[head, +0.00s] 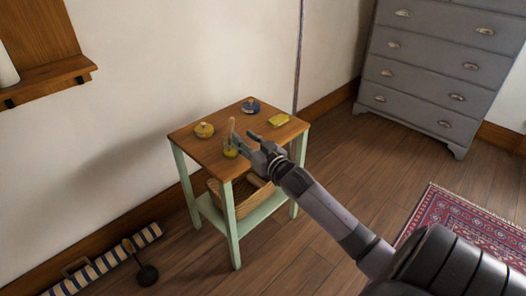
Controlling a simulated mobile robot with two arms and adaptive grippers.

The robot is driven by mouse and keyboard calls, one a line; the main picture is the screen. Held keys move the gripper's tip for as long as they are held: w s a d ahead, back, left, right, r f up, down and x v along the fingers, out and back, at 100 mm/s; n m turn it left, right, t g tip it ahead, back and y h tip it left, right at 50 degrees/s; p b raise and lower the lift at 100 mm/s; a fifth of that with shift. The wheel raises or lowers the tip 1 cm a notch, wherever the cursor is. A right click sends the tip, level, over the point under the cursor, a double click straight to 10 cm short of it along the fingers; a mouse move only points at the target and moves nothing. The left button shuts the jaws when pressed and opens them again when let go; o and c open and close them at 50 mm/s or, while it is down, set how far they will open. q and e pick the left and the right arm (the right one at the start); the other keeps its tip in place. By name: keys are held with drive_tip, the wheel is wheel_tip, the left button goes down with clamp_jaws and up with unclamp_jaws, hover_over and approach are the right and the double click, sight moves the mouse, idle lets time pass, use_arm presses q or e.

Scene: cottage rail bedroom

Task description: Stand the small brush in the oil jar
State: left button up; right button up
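A small glass jar (230,152) with yellow contents, which looks like the oil jar, stands near the front left part of the small table's wooden top. A thin pale upright stick, which looks like the small brush (231,126), rises right above the jar; its lower end appears to be in the jar, but this is too small to be sure. My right gripper (242,138) is just right of the jar and brush, its two fingers spread apart with nothing visible between them. My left gripper is not in view.
The table (219,166) also bears a round yellowish pot (204,130), a dark round item (250,105) and a yellow block (278,120). A wicker basket (239,196) sits on its lower shelf. A grey dresser (428,75) stands back right, a patterned rug (470,222) lies right.

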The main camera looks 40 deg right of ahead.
drive_tip(key=s+p, duration=0.1)
drive_tip(key=s, duration=0.7)
drive_tip(key=s+a+f+g, duration=0.3)
drive_tip(key=f, duration=0.4)
drive_tip(key=s+a+f+g, duration=0.2)
drive_tip(key=s+a+f, duration=0.1)
drive_tip(key=f, duration=0.4)
drive_tip(key=s+a+f+g, duration=0.2)
drive_tip(key=a+f+g, duration=0.1)
drive_tip(key=f, duration=0.5)
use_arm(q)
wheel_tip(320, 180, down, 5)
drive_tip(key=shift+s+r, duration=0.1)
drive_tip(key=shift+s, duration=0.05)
use_arm(e)
drive_tip(key=s+a+f+n+g, duration=0.1)
drive_tip(key=s+a+f+g, duration=0.2)
drive_tip(key=s+a+f, duration=0.3)
drive_tip(key=s+a+f+n+g+y, duration=0.1)
drive_tip(key=s+a+f+g, duration=0.3)
drive_tip(key=s, duration=0.6)
drive_tip(key=a+f+n, duration=0.1)
drive_tip(key=a, duration=0.1)
drive_tip(key=shift+s+a+f, duration=0.2)
drive_tip(key=shift+a+f, duration=0.15)
drive_tip(key=shift+f, duration=0.05)
